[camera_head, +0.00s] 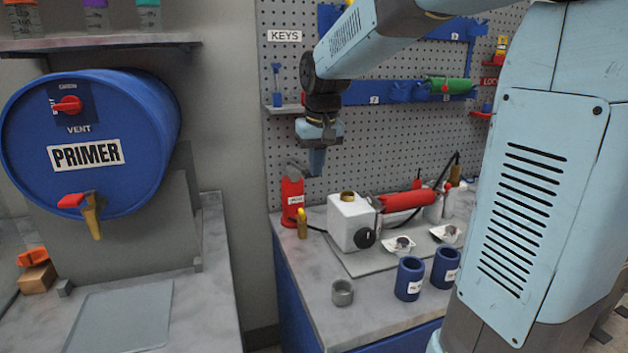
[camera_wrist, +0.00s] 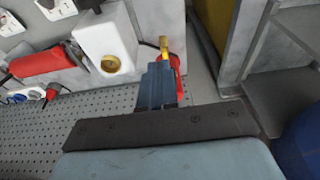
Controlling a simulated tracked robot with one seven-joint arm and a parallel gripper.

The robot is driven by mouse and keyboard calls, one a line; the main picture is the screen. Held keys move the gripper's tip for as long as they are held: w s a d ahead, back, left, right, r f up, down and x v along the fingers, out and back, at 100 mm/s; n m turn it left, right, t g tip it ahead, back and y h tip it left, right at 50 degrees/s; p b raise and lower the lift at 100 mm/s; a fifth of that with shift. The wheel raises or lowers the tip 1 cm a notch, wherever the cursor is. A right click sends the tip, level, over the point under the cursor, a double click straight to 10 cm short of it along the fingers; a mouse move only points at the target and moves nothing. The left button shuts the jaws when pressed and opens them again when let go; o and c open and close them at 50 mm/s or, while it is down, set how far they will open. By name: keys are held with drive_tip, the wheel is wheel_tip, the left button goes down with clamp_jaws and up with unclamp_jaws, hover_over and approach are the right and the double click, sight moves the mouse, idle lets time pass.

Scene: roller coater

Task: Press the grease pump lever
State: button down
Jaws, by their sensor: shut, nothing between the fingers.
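The grease pump (camera_head: 291,203) is a red upright body with a small white label, at the back left corner of the right bench. A grey lever-like piece (camera_head: 295,170) shows at its top. My gripper (camera_head: 317,172) is shut and empty, pointing down just right of the pump's top in the head view. I cannot tell whether it touches the lever. In the wrist view, my gripper (camera_wrist: 159,70) hides most of the red pump (camera_wrist: 175,63). A yellow-tipped brass piece (camera_head: 302,224) stands in front of the pump, and its yellow part (camera_wrist: 163,46) shows past the fingertips.
A white box with a red roller (camera_head: 402,201) stands right of the pump. Blue cups (camera_head: 409,278) and a grey ring (camera_head: 342,293) are near the bench front. A pegboard (camera_head: 285,75) rises behind. The blue PRIMER drum (camera_head: 85,185) is at left, across a gap.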

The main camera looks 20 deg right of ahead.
drive_tip(key=s+r, duration=0.3)
drive_tip(key=r, duration=0.3)
drive_tip(key=shift+d, duration=0.15)
drive_tip(key=shift+s, duration=0.1)
idle(0.8)
idle(1.4)
drive_tip(key=s+d+f+t, duration=0.1)
drive_tip(key=s+d+f, duration=0.1)
drive_tip(key=s, duration=0.8)
drive_tip(key=s+d+f+m+t, duration=0.1)
drive_tip(key=s+f, duration=0.3)
drive_tip(key=s, duration=0.6)
drive_tip(key=shift+s+d+f+t, duration=0.15)
drive_tip(key=shift+d+f+t, duration=0.3)
drive_tip(key=shift+d, duration=0.3)
drive_tip(key=shift+r, duration=0.1)
